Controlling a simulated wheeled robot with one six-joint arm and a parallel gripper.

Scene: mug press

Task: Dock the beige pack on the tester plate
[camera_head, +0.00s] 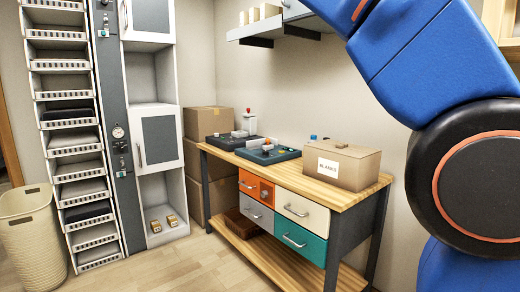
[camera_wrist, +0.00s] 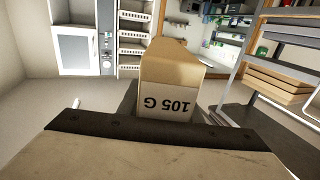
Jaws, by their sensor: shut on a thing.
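In the wrist view a beige pack (camera_wrist: 172,80) marked "105 G", the print upside down, sits between the dark fingers of my gripper (camera_wrist: 168,112). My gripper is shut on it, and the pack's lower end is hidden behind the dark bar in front. The head view shows my arm at the right but neither my gripper nor this pack. On the wooden workbench are two dark, low units: a rear one (camera_head: 229,141) by a red-topped post and a front one (camera_head: 267,154) with small parts on it. I cannot tell which is the tester plate.
A carton marked "BLANKS" (camera_head: 341,165) stands at the bench's right end. Cartons (camera_head: 208,122) are stacked left of the bench. Two small tan blocks (camera_head: 155,226) lie in a low cubby. A slotted rack (camera_head: 73,140) and a basket (camera_head: 29,228) stand left. The floor in front is clear.

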